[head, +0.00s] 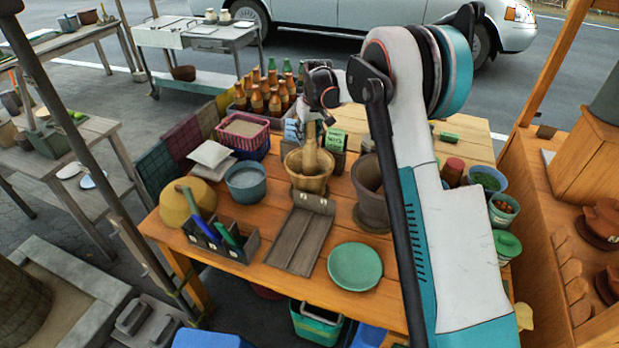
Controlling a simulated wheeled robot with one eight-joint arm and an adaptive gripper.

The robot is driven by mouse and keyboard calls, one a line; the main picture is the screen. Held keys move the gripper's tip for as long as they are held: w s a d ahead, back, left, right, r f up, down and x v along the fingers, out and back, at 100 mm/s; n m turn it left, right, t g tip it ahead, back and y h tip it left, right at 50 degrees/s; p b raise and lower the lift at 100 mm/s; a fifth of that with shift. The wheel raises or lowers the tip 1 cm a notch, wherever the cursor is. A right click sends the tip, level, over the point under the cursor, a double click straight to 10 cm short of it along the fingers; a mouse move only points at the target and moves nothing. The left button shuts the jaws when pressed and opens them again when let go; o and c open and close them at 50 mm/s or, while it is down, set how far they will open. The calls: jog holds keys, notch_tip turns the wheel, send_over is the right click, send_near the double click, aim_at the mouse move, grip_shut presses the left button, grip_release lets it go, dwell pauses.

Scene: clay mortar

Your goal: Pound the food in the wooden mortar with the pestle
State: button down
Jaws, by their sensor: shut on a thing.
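The wooden mortar (306,184) stands upright at the middle of the wooden table, behind a grey wooden board. A light wooden pestle (311,150) stands nearly upright with its lower end inside the mortar's mouth. My gripper (319,117) is above the mortar and shut on the pestle's upper end; the fingers are small and partly hidden by my wrist. The food inside the mortar cannot be made out. A darker clay mortar (369,190) stands just to the right, partly hidden behind my arm.
A green plate (355,267) lies at the front right of the table. A blue-grey bowl (246,183) and a utensil box (222,239) stand left of the mortar. A crate of bottles (264,97) is behind. Several small tubs (488,180) line the right side.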

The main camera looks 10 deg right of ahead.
jog(key=shift+r, duration=0.75)
jog(key=shift+f, duration=0.1)
jog(key=shift+f+b, duration=1.6)
jog(key=shift+f, duration=1.15)
jog(key=shift+r, duration=0.1)
notch_tip(320, 180, up, 5)
jog(key=p, duration=0.2)
jog(key=shift+r+p, duration=0.2)
jog(key=shift+p, duration=0.2)
jog(key=shift+f, duration=0.2)
